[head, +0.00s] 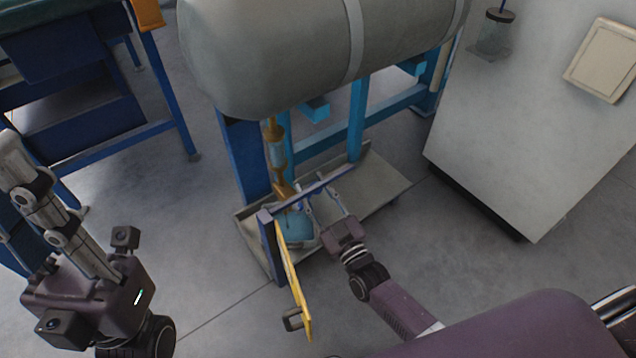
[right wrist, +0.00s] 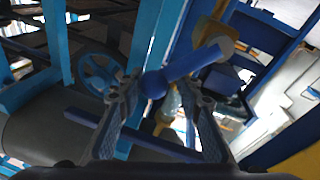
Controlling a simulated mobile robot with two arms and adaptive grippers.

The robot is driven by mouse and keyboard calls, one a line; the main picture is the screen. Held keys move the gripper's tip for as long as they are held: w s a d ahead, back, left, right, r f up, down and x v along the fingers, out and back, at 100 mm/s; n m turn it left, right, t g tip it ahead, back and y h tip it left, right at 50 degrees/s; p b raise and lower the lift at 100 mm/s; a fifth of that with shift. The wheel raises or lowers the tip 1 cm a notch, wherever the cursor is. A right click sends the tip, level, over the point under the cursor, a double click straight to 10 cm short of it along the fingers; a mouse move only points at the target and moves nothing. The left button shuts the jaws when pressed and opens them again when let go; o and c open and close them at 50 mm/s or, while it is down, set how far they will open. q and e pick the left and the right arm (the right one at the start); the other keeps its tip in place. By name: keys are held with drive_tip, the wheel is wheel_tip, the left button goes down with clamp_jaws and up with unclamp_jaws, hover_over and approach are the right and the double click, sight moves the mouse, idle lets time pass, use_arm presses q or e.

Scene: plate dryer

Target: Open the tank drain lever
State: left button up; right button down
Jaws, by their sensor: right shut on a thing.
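The grey tank (head: 290,60) lies across the top of the head view. A brass drain pipe (head: 274,133) runs down from its underside to a valve. The blue drain lever (right wrist: 186,68) shows in the right wrist view as a short bar with a rounded end, between my fingertips. My right gripper (head: 322,200) reaches in under the tank, its fingers closed on the lever; the exact contact is unclear. In the head view the fingers and frame bar partly hide the lever. My left gripper (head: 14,150) is at the far left, away from the tank; its finger gap is unclear.
A blue frame (head: 357,120) supports the tank above a grey tray (head: 375,190). A yellow panel (head: 293,280) stands just left of my right gripper. A white cabinet (head: 530,130) is at the right. A blue bench (head: 80,120) stands at the left, with open floor between.

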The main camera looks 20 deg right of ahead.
sight(302, 208)
drive_tip(key=shift+s+a+f+n, duration=0.2)
drive_tip(key=shift+s+f+n, duration=0.1)
drive_tip(key=shift+n, duration=0.3)
drive_tip(key=shift+s+a+r+n+y+p, duration=0.15)
drive_tip(key=shift+a+n+y+p, duration=0.25)
drive_tip(key=shift+n, duration=0.8)
drive_tip(key=shift+s+a+r+n+y+p, duration=0.15)
drive_tip(key=shift+a+n+y+p, duration=0.3)
drive_tip(key=shift+n, duration=0.75)
drive_tip(key=shift+s+a+r+n+y+p, duration=0.1)
drive_tip(key=shift+a+r+n+y+p, duration=0.3)
drive_tip(key=shift+n, duration=0.8)
drive_tip(key=shift+a+f, duration=0.15)
drive_tip(key=shift+f, duration=0.05)
drive_tip(key=c, duration=1.7)
unclamp_jaws()
drive_tip(key=o, duration=0.4)
drive_tip(key=shift+o, duration=0.2)
drive_tip(key=shift+a+r, duration=0.1)
drive_tip(key=shift+r, duration=0.05)
